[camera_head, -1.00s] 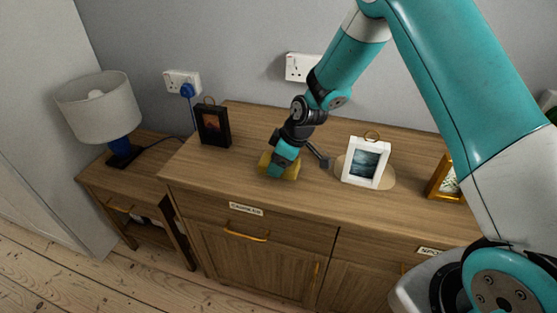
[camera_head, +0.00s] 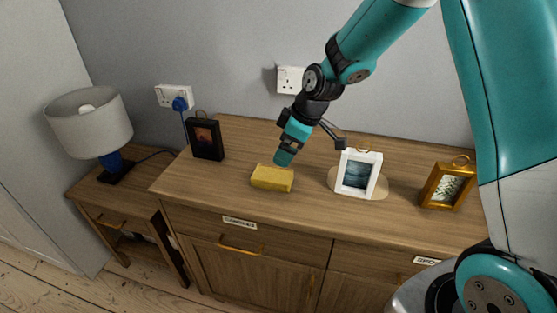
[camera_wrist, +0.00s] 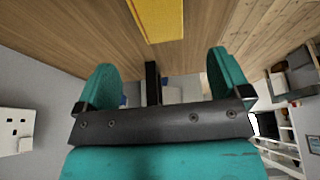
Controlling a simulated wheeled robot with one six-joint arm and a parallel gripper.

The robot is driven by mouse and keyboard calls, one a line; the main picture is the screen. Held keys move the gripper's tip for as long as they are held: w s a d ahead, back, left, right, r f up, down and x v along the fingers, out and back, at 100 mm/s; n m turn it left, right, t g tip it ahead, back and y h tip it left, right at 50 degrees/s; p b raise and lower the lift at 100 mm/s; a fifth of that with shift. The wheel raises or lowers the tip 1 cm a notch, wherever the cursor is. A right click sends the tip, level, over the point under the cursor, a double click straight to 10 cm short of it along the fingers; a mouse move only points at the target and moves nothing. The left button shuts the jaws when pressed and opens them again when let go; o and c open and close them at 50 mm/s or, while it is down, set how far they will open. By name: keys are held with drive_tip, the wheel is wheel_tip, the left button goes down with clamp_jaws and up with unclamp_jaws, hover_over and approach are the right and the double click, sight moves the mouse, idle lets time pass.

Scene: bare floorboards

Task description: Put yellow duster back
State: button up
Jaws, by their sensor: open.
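The yellow duster (camera_head: 272,178) lies on the wooden sideboard top, near its front edge, between the black frame and the white frame. My gripper (camera_head: 284,160) is just above and behind the duster in the head view, apart from it. In the wrist view the duster (camera_wrist: 160,18) shows at the top edge, partly cut off, beyond the fingers. The gripper (camera_wrist: 162,80) has its two teal fingers spread wide with nothing between them.
On the sideboard (camera_head: 225,185) stand a black picture frame (camera_head: 206,139), a white frame (camera_head: 358,174) on a pale oval patch, and a gold frame (camera_head: 447,186). A lamp (camera_head: 90,125) stands on a lower side table at left. Sockets are on the wall behind.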

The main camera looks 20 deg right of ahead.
drive_tip(key=s+a+r+m+g, duration=0.1)
drive_tip(key=s+a+r, duration=0.4)
drive_tip(key=s+r, duration=0.5)
drive_tip(key=s+a+r+m+g, duration=0.1)
drive_tip(key=s+r, duration=0.1)
drive_tip(key=s, duration=0.7)
drive_tip(key=s+a+r+m, duration=0.1)
drive_tip(key=s+a+r, duration=0.1)
drive_tip(key=s, duration=0.7)
drive_tip(key=shift+s+m+g, duration=0.35)
drive_tip(key=shift+m+g, duration=0.05)
